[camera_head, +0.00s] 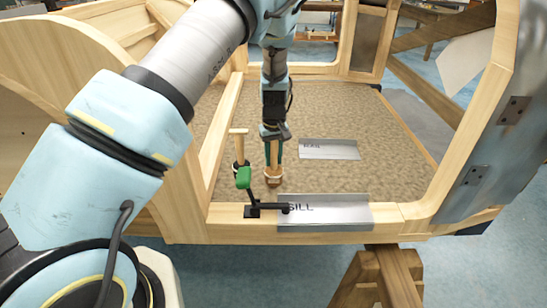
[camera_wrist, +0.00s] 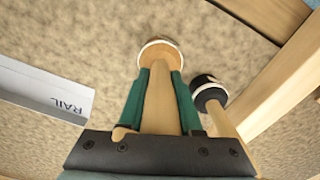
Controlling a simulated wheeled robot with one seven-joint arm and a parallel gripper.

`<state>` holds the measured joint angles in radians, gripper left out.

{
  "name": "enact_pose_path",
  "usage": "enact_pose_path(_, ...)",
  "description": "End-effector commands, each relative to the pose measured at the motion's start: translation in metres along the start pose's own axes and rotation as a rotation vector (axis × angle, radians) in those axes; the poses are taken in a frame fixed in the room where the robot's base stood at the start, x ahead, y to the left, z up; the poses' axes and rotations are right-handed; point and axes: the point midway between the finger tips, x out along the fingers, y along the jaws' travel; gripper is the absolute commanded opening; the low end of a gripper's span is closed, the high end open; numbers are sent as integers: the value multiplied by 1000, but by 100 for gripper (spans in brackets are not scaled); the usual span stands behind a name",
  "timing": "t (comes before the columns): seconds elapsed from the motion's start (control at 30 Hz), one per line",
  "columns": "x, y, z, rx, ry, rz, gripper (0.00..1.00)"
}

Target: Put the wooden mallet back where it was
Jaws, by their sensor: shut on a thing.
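My gripper (camera_head: 274,152) points down over the brown carpeted floor inside the wooden bodyframe. Its green fingers are shut on a light wooden shaft, which also shows between them in the wrist view (camera_wrist: 160,105). The shaft ends in a round wooden head with a pale band (camera_wrist: 160,54), and this looks like the wooden mallet (camera_head: 273,178). The head is low near the carpet; I cannot tell whether it touches. Part of the shaft is hidden by my gripper. A second wooden-handled tool with a black, white-banded end (camera_wrist: 208,92) stands just beside it, left of my gripper in the head view (camera_head: 239,145).
A plate marked RAIL (camera_head: 330,149) lies on the carpet (camera_head: 385,170) to the right. A wooden beam (camera_wrist: 285,75) runs close by the second tool. Carpet to the right is clear.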

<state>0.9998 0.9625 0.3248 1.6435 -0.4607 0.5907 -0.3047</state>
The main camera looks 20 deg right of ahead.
Motion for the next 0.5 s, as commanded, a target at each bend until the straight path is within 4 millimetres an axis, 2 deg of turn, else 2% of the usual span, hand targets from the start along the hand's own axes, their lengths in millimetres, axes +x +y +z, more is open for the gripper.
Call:
enact_pose_path(0.1, 4, 0, 0, 0, 0, 0, 0)
enact_pose_path(0.13, 3, 0, 0, 0, 0, -1, 35)
enact_pose_path(0.37, 3, 0, 0, 0, -1, -1, 61)
enact_pose_path(0.5, 2, 0, 0, 0, -1, -1, 63)
